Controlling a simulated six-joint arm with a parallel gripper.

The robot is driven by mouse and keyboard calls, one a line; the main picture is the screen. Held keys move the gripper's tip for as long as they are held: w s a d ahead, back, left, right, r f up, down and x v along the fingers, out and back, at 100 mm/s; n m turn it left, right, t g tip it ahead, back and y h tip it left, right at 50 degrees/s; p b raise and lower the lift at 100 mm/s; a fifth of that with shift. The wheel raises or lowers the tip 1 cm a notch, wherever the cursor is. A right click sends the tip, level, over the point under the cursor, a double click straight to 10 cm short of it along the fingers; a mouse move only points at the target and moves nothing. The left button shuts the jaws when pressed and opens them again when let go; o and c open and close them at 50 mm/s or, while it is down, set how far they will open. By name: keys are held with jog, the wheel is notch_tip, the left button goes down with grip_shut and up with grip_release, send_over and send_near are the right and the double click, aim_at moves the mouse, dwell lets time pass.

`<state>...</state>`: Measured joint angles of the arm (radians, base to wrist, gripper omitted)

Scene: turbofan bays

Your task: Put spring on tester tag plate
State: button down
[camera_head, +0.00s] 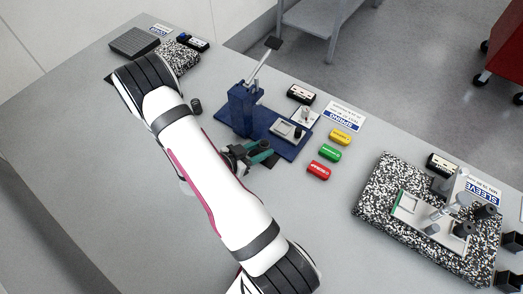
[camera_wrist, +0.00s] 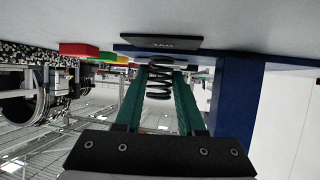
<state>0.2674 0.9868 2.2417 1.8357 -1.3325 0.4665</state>
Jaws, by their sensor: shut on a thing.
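The spring (camera_wrist: 160,80) is a dark coil between the teal fingers of my gripper (camera_wrist: 166,78) in the wrist view. My gripper is shut on it. One end of the coil points at a dark plate marked TAG (camera_wrist: 188,43), the tag plate. They look very close; I cannot tell whether they touch. In the head view my gripper (camera_head: 256,152) is low beside the front edge of the blue tester (camera_head: 243,108), over the dark tag plate (camera_head: 270,162). The spring cannot be made out there.
Yellow (camera_head: 341,136), green (camera_head: 330,152) and red (camera_head: 318,170) blocks lie right of the tester. A speckled slab (camera_head: 375,200) with a sleeve fixture is at the right. A small dark cylinder (camera_head: 196,105) stands left of the tester. The front table is clear.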

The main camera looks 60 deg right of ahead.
jog(key=shift+f, duration=0.6)
jog(key=shift+f, duration=0.15)
jog(key=c, duration=0.5)
grip_release()
